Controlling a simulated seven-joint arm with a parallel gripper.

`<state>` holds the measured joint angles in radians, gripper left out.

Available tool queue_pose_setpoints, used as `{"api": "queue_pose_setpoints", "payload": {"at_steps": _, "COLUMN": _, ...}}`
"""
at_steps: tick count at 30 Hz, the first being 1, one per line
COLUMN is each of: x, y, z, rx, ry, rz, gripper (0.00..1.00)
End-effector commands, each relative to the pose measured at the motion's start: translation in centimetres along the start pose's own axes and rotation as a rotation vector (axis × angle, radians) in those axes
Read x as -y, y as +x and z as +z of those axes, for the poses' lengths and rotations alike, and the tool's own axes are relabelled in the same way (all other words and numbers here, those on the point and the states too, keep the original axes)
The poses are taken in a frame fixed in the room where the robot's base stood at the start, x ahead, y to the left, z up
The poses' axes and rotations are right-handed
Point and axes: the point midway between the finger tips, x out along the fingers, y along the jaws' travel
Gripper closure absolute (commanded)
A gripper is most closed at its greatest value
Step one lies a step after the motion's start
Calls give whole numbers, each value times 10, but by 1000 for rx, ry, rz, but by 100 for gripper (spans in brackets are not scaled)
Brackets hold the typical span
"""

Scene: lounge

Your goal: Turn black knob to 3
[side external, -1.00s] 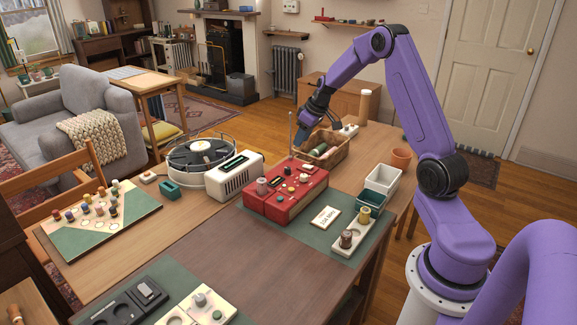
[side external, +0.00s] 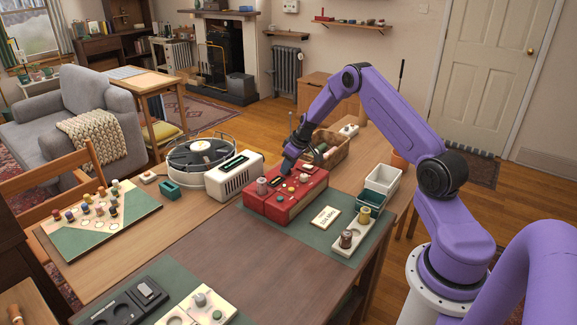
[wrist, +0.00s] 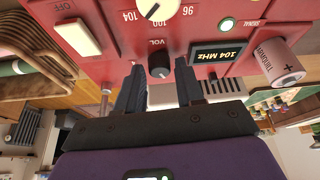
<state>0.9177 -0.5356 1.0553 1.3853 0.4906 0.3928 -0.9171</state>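The red radio (side external: 297,207) lies on the green mat, and my gripper (side external: 289,166) is low over its far edge in the side view. In the wrist view my gripper (wrist: 159,78) is open, its two dark fingers apart. The black knob (wrist: 160,64), under the label VOL, sits between and just beyond the fingertips, with a gap on both sides. No numbers are readable around it, and its pointer setting is not clear. The red panel (wrist: 205,22) also carries a white tuning dial (wrist: 157,8) and a display (wrist: 226,53) reading 104 MHz.
A pale switch (wrist: 77,36) and a battery (wrist: 279,62) flank the knob. A wicker basket (side external: 334,155) stands behind the radio and a white ribbed box (side external: 235,178) to its left. A tray with cylinders (side external: 350,241) lies at right.

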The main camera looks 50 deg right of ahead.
Motion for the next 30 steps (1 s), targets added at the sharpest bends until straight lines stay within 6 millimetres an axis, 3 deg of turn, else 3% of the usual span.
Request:
{"api": "queue_pose_setpoints", "payload": {"at_steps": 9, "x": 0, "y": 2, "z": 0, "rx": 0, "ry": 0, "rz": 0, "gripper": 63}}
{"api": "queue_pose_setpoints", "payload": {"at_steps": 12, "x": 0, "y": 2, "z": 0, "rx": 0, "ry": 0, "rz": 0, "gripper": 95}}
{"api": "queue_pose_setpoints", "payload": {"at_steps": 13, "x": 0, "y": 2, "z": 0, "rx": 0, "ry": 0, "rz": 0, "gripper": 100}}
{"api": "queue_pose_setpoints", "payload": {"at_steps": 23, "x": 1, "y": 2, "z": 0, "rx": 0, "ry": 25, "rz": 11, "gripper": 100}}
{"api": "queue_pose_setpoints", "payload": {"at_steps": 30, "x": 2, "y": 2, "z": 0, "rx": 2, "ry": 133, "rz": 55, "gripper": 100}}
